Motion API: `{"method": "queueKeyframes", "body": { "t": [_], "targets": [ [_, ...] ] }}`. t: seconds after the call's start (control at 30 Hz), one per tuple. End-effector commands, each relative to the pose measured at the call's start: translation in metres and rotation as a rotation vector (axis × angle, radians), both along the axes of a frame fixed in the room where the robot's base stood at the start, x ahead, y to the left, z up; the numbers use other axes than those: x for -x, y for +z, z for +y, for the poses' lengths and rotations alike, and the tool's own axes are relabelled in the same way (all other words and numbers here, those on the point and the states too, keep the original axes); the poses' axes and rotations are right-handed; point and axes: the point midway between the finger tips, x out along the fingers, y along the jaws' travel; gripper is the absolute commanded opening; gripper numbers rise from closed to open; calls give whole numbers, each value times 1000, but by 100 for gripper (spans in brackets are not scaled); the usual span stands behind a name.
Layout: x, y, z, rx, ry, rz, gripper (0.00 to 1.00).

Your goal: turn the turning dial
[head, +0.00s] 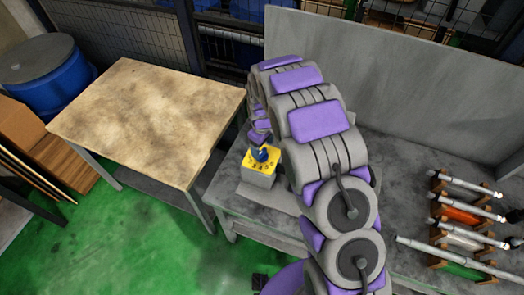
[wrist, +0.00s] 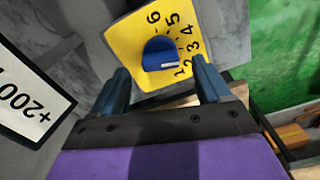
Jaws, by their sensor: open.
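The turning dial (wrist: 160,58) is a blue knob with a white pointer mark on a yellow plate (wrist: 136,27) with black numerals. In the wrist view the mark points right, near the low numerals. In the head view the dial (head: 262,155) sits on top of a small grey box (head: 257,178) at the left end of the grey bench. My gripper (wrist: 162,87) is open, with one blue finger at each lower side of the dial. The knob lies just beyond the fingertips, roughly between them. I cannot tell whether they touch it. The arm hides part of the bench in the head view.
A wooden-topped table (head: 145,115) stands left of the bench. A rack of metal shafts (head: 460,215) lies on the bench at right. A grey panel (head: 400,85) rises behind. A white label (wrist: 28,98) shows at left in the wrist view. Green floor (head: 110,240) is open at lower left.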

Motion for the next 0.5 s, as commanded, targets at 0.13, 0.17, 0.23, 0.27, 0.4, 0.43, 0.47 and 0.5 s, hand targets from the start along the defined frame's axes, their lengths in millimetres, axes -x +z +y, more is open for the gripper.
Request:
{"method": "queueKeyframes", "body": {
  "t": [0.13, 0.17, 0.23, 0.27, 0.4, 0.43, 0.47, 0.5],
  "targets": [
    [-2, 35, 1, -1, 1, -6, 77],
    [-2, 42, 1, -1, 1, -6, 77],
    [-2, 59, 1, 0, 1, -5, 77],
    [-2, 66, 1, -1, 1, -7, 77],
    [-2, 93, 1, 0, 0, -3, 77],
    [-2, 98, 1, 0, 0, -3, 77],
    [-2, 102, 2, -1, 0, -4, 77],
    [-3, 108, 2, -1, 0, -4, 77]
  ]
}}
